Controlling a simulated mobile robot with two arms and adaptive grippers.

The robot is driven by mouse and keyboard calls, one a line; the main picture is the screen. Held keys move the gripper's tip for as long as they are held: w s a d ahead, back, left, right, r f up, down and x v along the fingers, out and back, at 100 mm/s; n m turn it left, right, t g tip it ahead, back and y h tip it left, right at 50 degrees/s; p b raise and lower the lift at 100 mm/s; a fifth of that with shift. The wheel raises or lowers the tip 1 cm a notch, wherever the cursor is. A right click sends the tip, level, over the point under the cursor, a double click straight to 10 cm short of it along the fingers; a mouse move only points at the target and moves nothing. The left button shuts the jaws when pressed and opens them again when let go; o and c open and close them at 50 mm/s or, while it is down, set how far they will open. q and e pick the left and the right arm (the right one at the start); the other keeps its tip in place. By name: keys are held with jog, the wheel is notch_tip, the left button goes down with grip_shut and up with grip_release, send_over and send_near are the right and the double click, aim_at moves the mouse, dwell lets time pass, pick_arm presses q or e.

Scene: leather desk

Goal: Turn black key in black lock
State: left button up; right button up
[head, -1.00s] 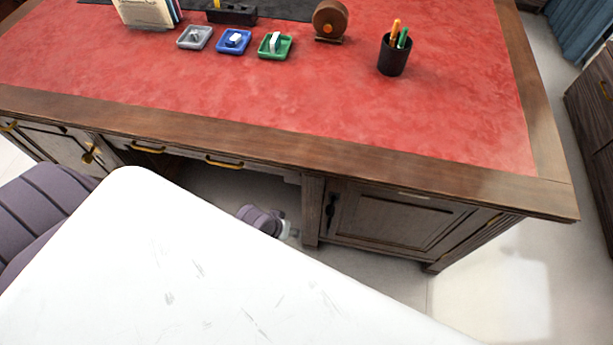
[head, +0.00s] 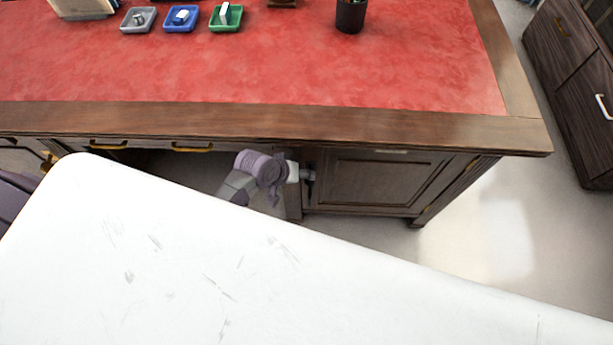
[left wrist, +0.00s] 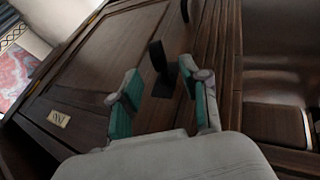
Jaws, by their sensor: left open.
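A black key (left wrist: 157,55) sticks out upright in the left wrist view from the black lock (left wrist: 165,84) on the dark wooden cabinet door. My left gripper (left wrist: 163,88) is open. Its two teal-padded fingers stand on either side of the key and lock, with gaps showing on both sides. In the head view my left gripper (head: 300,173) is at the left edge of the cabinet door, beside the black lock fitting (head: 311,181), and partly hides it; the key cannot be made out there. My right gripper is not in view.
The cabinet door (head: 375,180) is closed under the desk's wooden edge (head: 380,122). A black handle-like part (left wrist: 185,10) shows beyond the key. Grey, blue and green trays (head: 226,18) and a black pen cup (head: 351,15) stand on the red desktop.

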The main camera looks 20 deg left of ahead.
pick_arm(q)
jog(key=shift+b+x, duration=0.35)
jog(key=shift+x, duration=1.65)
jog(key=shift+c, duration=0.4)
grip_shut()
